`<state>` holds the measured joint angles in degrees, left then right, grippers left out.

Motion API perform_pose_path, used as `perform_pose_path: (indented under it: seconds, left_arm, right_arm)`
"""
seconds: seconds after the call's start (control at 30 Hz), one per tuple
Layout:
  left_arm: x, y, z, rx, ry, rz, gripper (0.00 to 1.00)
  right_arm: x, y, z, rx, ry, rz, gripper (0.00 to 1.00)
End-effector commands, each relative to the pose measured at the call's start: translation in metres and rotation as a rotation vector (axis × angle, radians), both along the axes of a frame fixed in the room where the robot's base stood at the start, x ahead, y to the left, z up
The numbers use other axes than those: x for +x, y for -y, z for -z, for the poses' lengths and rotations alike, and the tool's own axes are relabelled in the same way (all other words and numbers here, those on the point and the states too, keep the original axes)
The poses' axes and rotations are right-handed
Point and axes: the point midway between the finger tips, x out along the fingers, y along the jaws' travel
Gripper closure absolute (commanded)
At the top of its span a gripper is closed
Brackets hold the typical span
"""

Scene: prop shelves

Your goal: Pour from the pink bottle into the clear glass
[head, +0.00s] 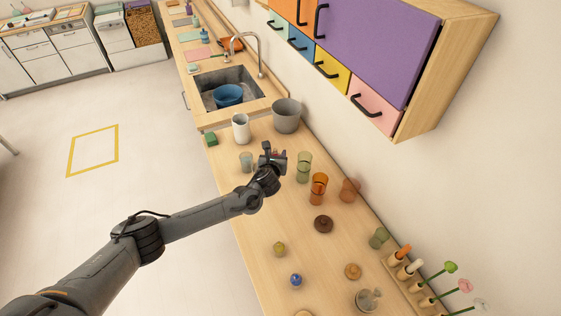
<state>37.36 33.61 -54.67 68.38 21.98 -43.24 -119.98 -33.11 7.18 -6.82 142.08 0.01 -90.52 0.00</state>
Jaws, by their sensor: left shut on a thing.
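My left gripper (276,155) is above the counter, between a clear glass and a green glass. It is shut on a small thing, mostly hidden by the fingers. Only a pinkish-red bit shows, which I take to be the pink bottle (284,153); its tilt cannot be told. The clear glass (246,162), pale and grey-tinted, stands upright on the counter just left of the gripper, apart from it. My right gripper is not in view.
A green glass (304,167), an orange glass (318,188) and a pinkish translucent vessel (349,190) stand to the right. A white cup (240,127) and grey pot (286,115) stand behind, before the sink (250,82). Small lidded items lie nearer. Cabinets overhang at upper right.

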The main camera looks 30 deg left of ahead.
Motion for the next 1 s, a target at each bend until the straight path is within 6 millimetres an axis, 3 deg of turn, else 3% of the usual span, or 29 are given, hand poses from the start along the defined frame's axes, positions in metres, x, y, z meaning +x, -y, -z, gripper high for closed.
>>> perform_pose_path:
  seconds: [0.7,1.0]
  left_arm:
    - [-0.014,-0.037,-0.005,-0.276,0.123,-0.006,0.86]
    - [-0.008,-0.023,-0.001,-0.617,0.271,-0.006,0.86]
  right_arm:
    - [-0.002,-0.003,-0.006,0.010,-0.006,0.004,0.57]
    - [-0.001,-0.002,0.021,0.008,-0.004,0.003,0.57]
